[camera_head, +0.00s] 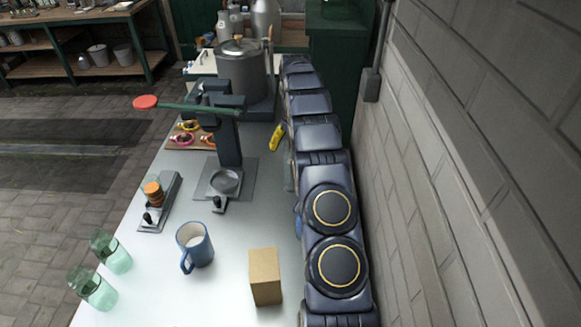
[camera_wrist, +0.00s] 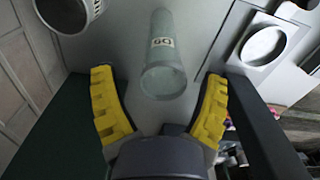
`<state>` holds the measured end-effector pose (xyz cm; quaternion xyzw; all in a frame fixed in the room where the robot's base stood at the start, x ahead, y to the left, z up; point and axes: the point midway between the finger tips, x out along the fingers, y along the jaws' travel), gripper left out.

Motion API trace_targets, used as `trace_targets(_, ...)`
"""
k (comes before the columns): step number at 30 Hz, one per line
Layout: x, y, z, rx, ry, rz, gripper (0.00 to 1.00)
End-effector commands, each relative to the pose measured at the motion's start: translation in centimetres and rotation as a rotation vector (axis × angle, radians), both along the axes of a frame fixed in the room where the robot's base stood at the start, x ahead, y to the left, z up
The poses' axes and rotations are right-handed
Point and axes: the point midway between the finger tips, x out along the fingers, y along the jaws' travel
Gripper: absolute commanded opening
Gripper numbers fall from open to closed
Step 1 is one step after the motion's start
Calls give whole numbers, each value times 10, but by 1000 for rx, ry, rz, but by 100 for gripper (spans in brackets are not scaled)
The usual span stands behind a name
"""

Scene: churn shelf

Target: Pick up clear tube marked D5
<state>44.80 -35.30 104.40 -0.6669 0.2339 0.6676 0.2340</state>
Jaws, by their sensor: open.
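A clear, pale green tube (camera_wrist: 163,80) stands out in the wrist view between the two yellow-padded fingers of my gripper (camera_wrist: 158,74). It has a white label whose dark letters look like "GCJ"; I cannot read D5 on it. The fingers are wide apart, with a visible gap on each side of the tube, and do not touch it. In the head view my gripper (camera_head: 276,137) shows as a small yellow patch beside my dark arm, over the right edge of the bench. My arm hides much there, and I cannot make out the tube clearly.
On the white bench (camera_head: 150,275) stand a press with a round dish (camera_head: 225,182), a blue mug (camera_head: 194,247), a tan block (camera_head: 265,276), two green glasses (camera_head: 111,252) and a large metal pot (camera_head: 242,72). A brick wall (camera_head: 470,150) runs along the right.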

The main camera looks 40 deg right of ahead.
Motion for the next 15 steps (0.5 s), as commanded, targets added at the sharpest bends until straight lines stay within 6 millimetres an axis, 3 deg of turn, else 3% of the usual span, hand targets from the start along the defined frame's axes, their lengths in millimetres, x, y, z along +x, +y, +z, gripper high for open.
trace_targets(6,0,3,-32,1,2,-1,74)
trace_targets(14,0,4,-36,0,-1,0,74)
trace_targets(15,0,4,-36,0,-1,0,57)
